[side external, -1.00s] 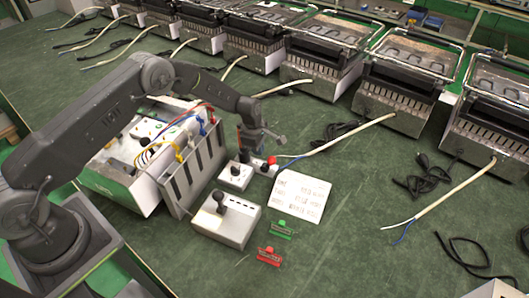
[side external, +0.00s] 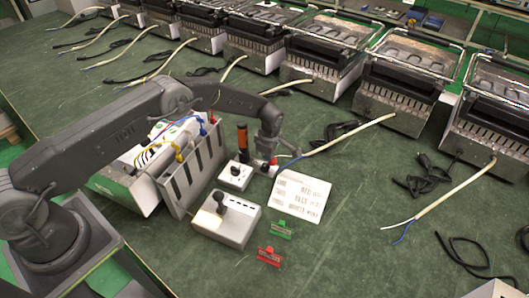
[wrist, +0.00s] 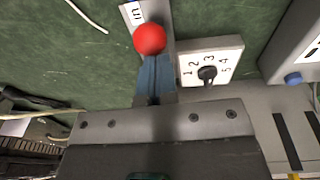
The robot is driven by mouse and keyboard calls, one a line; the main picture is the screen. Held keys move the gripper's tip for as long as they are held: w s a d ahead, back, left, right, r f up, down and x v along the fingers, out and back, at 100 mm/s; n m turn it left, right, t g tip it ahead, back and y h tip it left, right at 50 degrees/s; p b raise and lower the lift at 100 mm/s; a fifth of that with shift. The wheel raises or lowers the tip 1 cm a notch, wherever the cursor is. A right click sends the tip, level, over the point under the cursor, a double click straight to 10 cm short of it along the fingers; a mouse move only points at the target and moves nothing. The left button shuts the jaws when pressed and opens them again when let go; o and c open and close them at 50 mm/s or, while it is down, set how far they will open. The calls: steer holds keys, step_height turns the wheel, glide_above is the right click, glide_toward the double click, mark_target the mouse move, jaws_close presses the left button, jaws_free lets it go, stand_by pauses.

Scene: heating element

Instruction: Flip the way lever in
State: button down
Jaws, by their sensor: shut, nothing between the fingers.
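The way lever's round red knob (wrist: 150,38) shows at the upper middle of the wrist view, beside a white label reading "in" (wrist: 131,12). In the side view, the red knob (side external: 273,161) is just below my gripper (side external: 270,147). My gripper's shut fingers (wrist: 154,76) point at the knob in the wrist view and hold nothing. The knob is at or very close to the fingertips; I cannot tell whether they touch. The lever's shaft and base are mostly hidden by my gripper.
A white dial box (wrist: 222,51) numbered 1 to 5 is close beside the lever. A joystick box (side external: 240,226), a written card (side external: 298,198), a green clip (side external: 280,229) and a red clip (side external: 269,257) lie nearer. An orange-black cylinder (side external: 242,140) stands by the dial box.

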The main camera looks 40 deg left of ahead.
steer(key=shift+w+d+f+g+y, duration=0.1)
steer(key=shift+d+g+y, duration=0.1)
steer(key=shift+y, duration=0.4)
steer(key=shift+d+f+g+y, duration=0.1)
steer(key=shift+d+y, duration=0.1)
steer(key=shift+y, duration=0.4)
steer(key=shift+a, duration=0.1)
steer(key=shift+a+r, duration=0.25)
steer(key=shift+r, duration=0.1)
step_height(320, 180, up, 12)
steer(key=s, duration=0.2)
steer(key=a+f+n+t+h, duration=0.3)
steer(key=a+f+h, duration=0.15)
steer(key=h, duration=0.35)
steer(key=x, duration=0.9)
steer(key=shift+s+d+f, duration=0.1)
steer(key=shift+s+f, duration=0.05)
steer(key=shift+f, duration=0.05)
